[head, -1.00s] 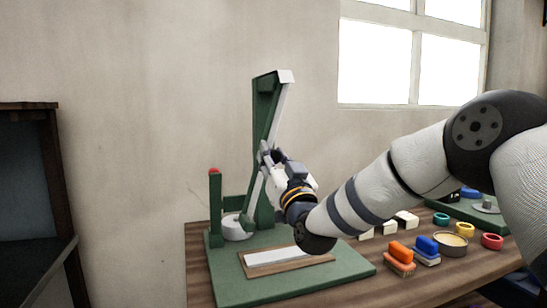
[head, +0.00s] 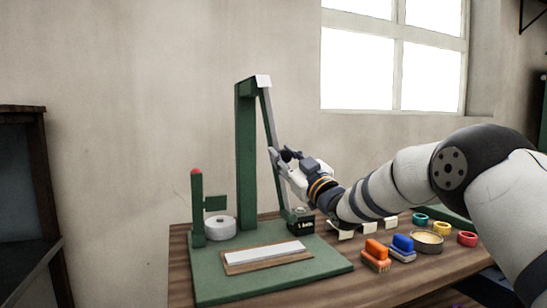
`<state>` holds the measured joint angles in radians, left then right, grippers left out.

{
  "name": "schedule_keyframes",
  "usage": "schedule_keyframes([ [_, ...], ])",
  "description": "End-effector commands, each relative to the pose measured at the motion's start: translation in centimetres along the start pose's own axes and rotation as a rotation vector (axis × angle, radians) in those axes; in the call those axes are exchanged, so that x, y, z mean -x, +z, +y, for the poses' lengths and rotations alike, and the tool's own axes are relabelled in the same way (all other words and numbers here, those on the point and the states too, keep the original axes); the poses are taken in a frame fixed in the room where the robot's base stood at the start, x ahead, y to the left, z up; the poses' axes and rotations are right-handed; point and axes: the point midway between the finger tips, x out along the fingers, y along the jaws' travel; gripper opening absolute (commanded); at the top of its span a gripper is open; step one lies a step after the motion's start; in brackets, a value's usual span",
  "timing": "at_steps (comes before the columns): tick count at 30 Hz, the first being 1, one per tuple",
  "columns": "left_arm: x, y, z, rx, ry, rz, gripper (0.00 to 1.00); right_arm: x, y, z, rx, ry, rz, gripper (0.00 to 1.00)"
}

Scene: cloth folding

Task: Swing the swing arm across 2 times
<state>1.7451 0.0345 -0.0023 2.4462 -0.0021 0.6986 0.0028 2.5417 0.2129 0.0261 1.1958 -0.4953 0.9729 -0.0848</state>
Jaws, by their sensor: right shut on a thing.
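The swing arm (head: 269,122) is a thin grey bar hanging from the top of a tall green post (head: 245,165) on a green base (head: 325,268). It tilts down to the right of the post. My right gripper (head: 277,160) is shut on the bar about halfway down, coming in from the right. A dark block with a white label (head: 302,224) shows near the bar's lower end; I cannot tell whether they are joined. My left gripper is not in view.
A short green post with a red tip (head: 197,205) and a white disc (head: 221,229) stand at the base's left. A white strip on a wooden board (head: 265,257) lies in front. Orange (head: 376,250) and blue (head: 402,243) brushes, several coloured rings and a round tin (head: 427,241) are at right.

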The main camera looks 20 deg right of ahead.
Motion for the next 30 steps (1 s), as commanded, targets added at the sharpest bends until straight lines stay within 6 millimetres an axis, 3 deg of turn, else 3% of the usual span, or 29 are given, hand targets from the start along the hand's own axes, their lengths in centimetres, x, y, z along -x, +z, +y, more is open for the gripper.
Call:
schedule_keyframes([
  [9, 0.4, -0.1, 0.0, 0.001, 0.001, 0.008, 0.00, 0.2, 0.3, 1.9, 0.097, -0.039, -0.008, 0.00],
  [24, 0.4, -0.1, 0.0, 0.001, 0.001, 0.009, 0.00, 0.2, 0.2, 2.3, 0.115, -0.043, -0.008, 0.00],
  [25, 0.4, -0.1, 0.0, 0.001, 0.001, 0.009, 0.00, 0.2, 0.2, 2.3, 0.115, -0.043, -0.008, 0.33],
  [27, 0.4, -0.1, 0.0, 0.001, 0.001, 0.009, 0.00, 0.2, 0.2, 2.3, 0.115, -0.043, -0.008, 0.48],
  [30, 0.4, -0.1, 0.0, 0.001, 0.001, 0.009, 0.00, 0.2, 0.2, 2.2, 0.114, -0.044, -0.007, 0.48],
])
